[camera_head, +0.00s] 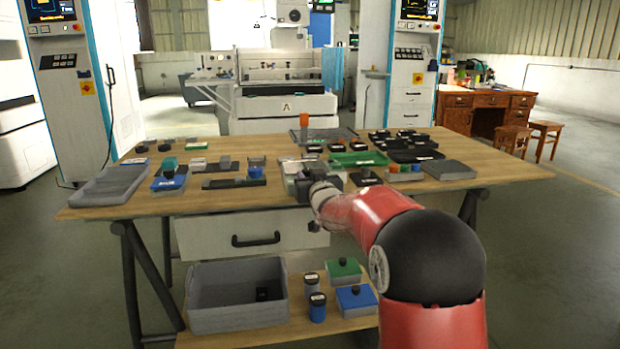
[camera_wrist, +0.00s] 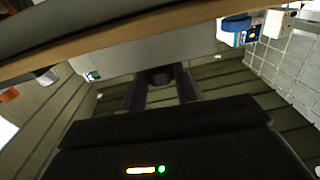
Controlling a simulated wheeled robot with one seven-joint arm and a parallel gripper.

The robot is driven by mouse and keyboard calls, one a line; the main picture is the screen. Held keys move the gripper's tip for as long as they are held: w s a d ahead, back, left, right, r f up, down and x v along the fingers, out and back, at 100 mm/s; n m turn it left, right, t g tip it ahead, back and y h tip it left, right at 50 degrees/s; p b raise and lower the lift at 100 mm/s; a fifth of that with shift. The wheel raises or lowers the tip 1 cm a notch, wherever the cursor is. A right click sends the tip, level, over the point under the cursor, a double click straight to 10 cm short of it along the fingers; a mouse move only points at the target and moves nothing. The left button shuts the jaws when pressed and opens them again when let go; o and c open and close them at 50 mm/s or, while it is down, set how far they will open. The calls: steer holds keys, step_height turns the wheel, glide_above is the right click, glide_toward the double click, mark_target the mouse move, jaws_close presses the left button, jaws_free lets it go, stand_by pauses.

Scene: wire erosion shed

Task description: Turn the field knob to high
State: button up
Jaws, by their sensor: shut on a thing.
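My gripper (camera_head: 306,189) is at the front middle of the wooden table, against a small grey box (camera_head: 291,166). In the wrist view its two dark fingers (camera_wrist: 159,88) stand on either side of a dark round knob (camera_wrist: 157,76) on a pale grey face (camera_wrist: 205,48). The fingers are shut on this knob, which I take to be the field knob. No pointer or high mark on it can be read. In the head view my gripper and arm hide the knob.
The table (camera_head: 225,204) is crowded with small parts and trays. A grey tray (camera_head: 108,185) lies at its left, a green tray (camera_head: 358,159) and a grey block (camera_head: 449,169) to the right. An orange-topped item (camera_head: 304,120) stands behind. A grey bin (camera_head: 238,313) is on the lower shelf.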

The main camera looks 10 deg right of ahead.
steer(key=shift+a+f+b, duration=0.1)
steer(key=shift+b, duration=0.35)
steer(key=shift+a+m+h+b, duration=0.3)
steer(key=shift+m+h+b, duration=0.45)
steer(key=shift+h, duration=0.35)
steer(key=shift+a+r+m+h+p, duration=0.1)
steer(key=shift+r+m+h+p, duration=0.2)
steer(key=shift+m+h+p, duration=0.45)
steer(key=m+h+p, duration=0.1)
steer(key=h+p, duration=0.1)
steer(key=p, duration=0.1)
steer(key=shift+a+r+g+h, duration=0.1)
steer(key=shift+g+h, duration=0.25)
steer(key=shift+g, duration=0.05)
steer(key=m+h, duration=0.1)
steer(key=m+g+h+p, duration=0.1)
steer(key=shift+w+a+f+h, duration=0.1)
steer(key=shift+w+f+h, duration=0.1)
steer(key=shift+h, duration=0.1)
steer(key=shift+m+g+h, duration=0.6)
steer(key=shift+m+h, duration=0.1)
steer(key=shift+h, duration=0.3)
steer(key=o, duration=1)
steer(key=shift+c, duration=0.2)
